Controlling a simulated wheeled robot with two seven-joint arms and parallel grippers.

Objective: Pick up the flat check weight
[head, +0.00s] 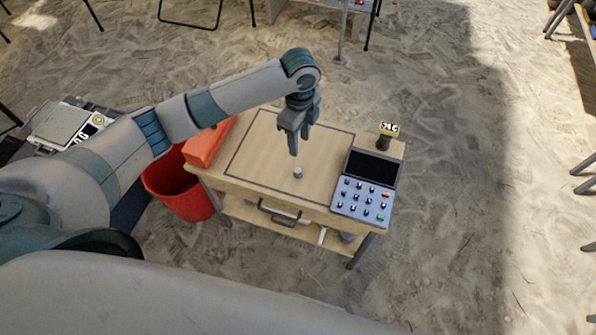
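A small grey, low round piece (298,172) lies on the wooden top of the small table (250,165), near its front edge. It looks like the flat check weight, but it is too small to be sure. My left gripper (299,147) points down above the tabletop, behind and above the grey piece and apart from it. Its fingers look spread with nothing between them. My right gripper is not in view.
An orange-red box (208,146) is at the left edge. A red bin (180,192) stands on the floor at left.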

